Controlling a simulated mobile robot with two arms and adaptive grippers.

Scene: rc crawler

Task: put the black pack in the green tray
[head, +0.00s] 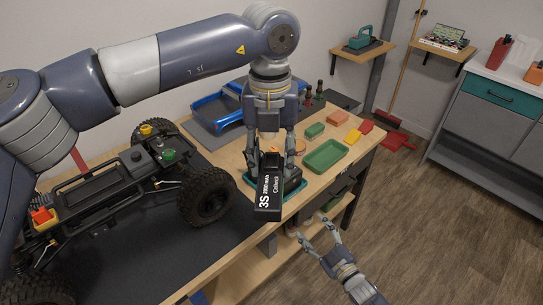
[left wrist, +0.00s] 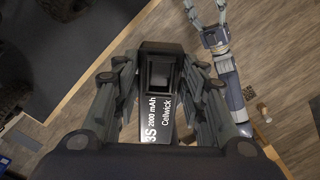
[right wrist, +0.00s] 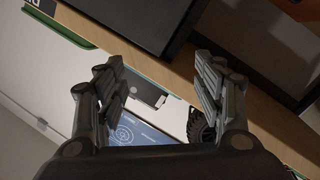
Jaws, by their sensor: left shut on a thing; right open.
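The black pack (head: 268,199) is marked "3S" and "Cellwick" in white. It hangs on end from my left gripper (head: 272,163), whose fingers are shut on its upper part. In the left wrist view the pack (left wrist: 163,118) lies between the fingers. The green tray (head: 326,157) sits on the workbench to the right of my left gripper and looks empty. The pack is apart from it, in front of a teal tray (head: 294,194) at the bench edge. My right gripper (head: 314,229) is open and empty, low beside the bench's front side.
A large RC crawler (head: 130,185) stands on a dark mat at the left. Open floor lies right of the workbench.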

